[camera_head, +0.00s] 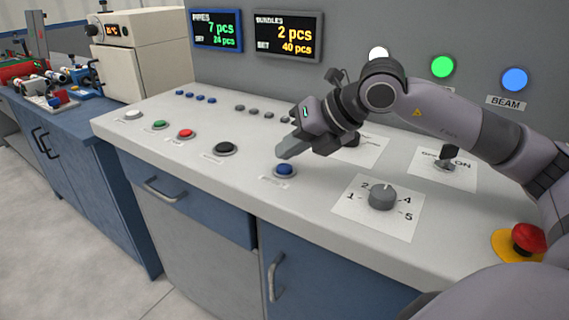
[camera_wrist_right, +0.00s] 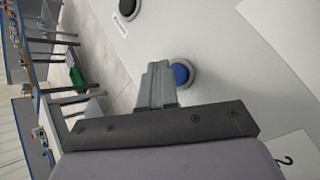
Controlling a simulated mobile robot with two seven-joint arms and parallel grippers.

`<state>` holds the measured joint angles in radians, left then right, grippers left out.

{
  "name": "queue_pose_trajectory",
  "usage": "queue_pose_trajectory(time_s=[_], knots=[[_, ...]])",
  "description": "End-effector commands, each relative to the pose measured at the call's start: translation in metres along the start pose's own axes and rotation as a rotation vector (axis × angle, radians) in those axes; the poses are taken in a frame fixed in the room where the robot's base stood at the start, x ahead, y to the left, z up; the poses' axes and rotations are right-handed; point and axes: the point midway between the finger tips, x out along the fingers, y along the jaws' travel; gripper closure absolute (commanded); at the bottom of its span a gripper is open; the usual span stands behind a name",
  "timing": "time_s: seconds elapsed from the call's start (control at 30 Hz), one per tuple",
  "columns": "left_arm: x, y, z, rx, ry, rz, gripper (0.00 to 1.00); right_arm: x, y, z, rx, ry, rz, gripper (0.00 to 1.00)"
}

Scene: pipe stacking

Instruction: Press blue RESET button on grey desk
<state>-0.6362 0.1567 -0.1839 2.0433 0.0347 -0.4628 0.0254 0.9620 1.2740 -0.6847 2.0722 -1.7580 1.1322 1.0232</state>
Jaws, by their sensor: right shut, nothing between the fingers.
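The blue button (camera_head: 285,170) sits in a grey ring near the front edge of the grey desk (camera_head: 215,205). The label in front of it is too small to read. My right gripper (camera_head: 284,153) is shut and empty, with its fingertips right above the blue button's far side. In the right wrist view the shut fingers (camera_wrist_right: 158,68) reach beside the blue button (camera_wrist_right: 181,75) and cover part of its ring. I cannot tell whether the fingertips touch the button. My left gripper is not in view.
Black (camera_head: 225,148), red (camera_head: 186,133), green (camera_head: 159,125) and white (camera_head: 133,115) buttons line the desk to the left. A rotary knob (camera_head: 382,197) and a red emergency button (camera_head: 528,237) stand to the right. Display screens (camera_head: 288,36) hang on the wall behind.

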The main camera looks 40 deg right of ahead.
Motion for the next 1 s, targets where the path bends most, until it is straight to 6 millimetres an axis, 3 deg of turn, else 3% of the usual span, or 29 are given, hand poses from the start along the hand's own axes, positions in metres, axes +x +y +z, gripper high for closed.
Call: queue_pose_trajectory(time_s=[0.27, 0.77, 1.0], knots=[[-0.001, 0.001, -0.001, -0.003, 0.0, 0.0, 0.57, -0.001, 0.001, 0.001, 0.0, -0.001, 0.0, 1.0], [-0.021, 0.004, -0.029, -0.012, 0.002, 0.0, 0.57, -0.034, 0.025, 0.025, 0.0, -0.002, 0.001, 1.0], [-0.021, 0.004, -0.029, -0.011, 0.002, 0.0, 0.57, -0.035, 0.025, 0.026, 0.0, -0.001, 0.001, 1.0]])
